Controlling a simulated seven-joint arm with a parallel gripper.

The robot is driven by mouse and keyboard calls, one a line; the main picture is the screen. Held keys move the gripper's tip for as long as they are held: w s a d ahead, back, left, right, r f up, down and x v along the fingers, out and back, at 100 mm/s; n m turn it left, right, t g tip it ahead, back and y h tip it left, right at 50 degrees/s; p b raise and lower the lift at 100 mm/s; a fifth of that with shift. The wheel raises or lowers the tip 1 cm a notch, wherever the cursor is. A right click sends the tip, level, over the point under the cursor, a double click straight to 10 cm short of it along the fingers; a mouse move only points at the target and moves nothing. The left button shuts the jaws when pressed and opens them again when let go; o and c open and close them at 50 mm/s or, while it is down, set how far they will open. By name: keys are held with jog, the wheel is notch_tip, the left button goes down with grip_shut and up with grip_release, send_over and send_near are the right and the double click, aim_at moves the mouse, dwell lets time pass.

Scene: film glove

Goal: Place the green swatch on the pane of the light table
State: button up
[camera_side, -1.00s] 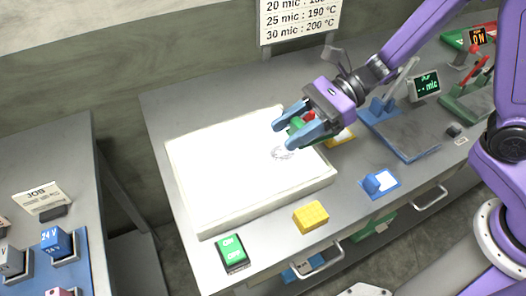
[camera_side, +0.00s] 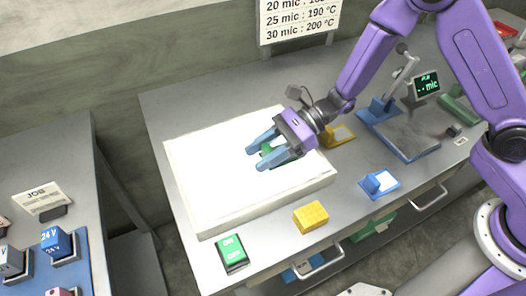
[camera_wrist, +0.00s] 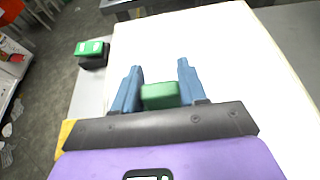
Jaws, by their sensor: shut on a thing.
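The light table (camera_side: 190,202) is a white, low box with a brightly lit pane (camera_side: 215,165) on top; the pane also fills much of the wrist view (camera_wrist: 225,50). My gripper (camera_side: 262,153) is over the right-hand part of the pane, its blue fingers pointing left. It is shut on the green swatch (camera_side: 272,155), which looks like a small block. In the wrist view, the swatch (camera_wrist: 160,95) sits between the two fingers (camera_wrist: 157,88). I cannot tell whether the swatch touches the pane. The fingers partly hide it in the side view.
A green ON/OFF switch (camera_side: 232,252) and a yellow block (camera_side: 311,217) are on the bench in front of the light table. A blue holder (camera_side: 379,183) and a yellow holder with a card (camera_side: 340,134) stand to its right. The left part of the pane is clear.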

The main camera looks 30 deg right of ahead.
jog(key=shift+f, duration=0.2)
jog(key=o, duration=1)
